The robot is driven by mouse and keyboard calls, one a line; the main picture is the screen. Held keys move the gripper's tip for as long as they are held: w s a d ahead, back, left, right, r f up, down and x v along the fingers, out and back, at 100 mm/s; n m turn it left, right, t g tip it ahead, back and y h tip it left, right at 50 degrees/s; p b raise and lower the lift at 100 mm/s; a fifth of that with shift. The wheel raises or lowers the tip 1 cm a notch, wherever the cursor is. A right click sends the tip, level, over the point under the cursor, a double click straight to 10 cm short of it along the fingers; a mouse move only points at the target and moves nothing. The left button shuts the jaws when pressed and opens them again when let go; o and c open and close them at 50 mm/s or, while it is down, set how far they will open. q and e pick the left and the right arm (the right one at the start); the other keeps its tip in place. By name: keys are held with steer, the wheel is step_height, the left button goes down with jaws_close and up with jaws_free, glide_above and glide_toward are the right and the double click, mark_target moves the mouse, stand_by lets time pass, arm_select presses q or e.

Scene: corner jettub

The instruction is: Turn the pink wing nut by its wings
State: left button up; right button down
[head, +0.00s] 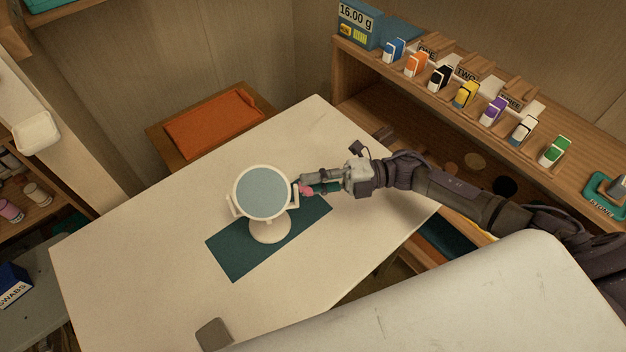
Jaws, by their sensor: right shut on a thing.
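The pink wing nut (306,190) is on the right side of a round white mirror-like stand (263,193). My right gripper (303,186) comes in from the right and is shut on the wing nut, with its fingers partly covering it. The stand has a grey-blue round face, a side bracket and a round white foot (269,228). It stands on a dark green mat (237,261) on the cream table. How the wings are turned is too small to tell. My left gripper is not in view.
The cream table (120,250) is mostly clear around the mat, with a small grey-brown block (214,334) near its front edge. An orange cloth or pad (213,124) lies behind. A wooden shelf at the right holds several coloured items and a blue scale-like box (365,28).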

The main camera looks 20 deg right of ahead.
steer(key=m+p, duration=0.2)
steer(key=m, duration=0.6)
steer(key=m+p, duration=0.3)
steer(key=m, duration=0.5)
steer(key=shift+s+f+m, duration=0.15)
steer(key=shift+f+m, duration=0.05)
steer(key=shift+m, duration=0.2)
stand_by(0.3)
steer(key=c, duration=1.2)
jaws_free()
steer(key=shift+d, duration=0.1)
steer(key=shift+c, duration=0.2)
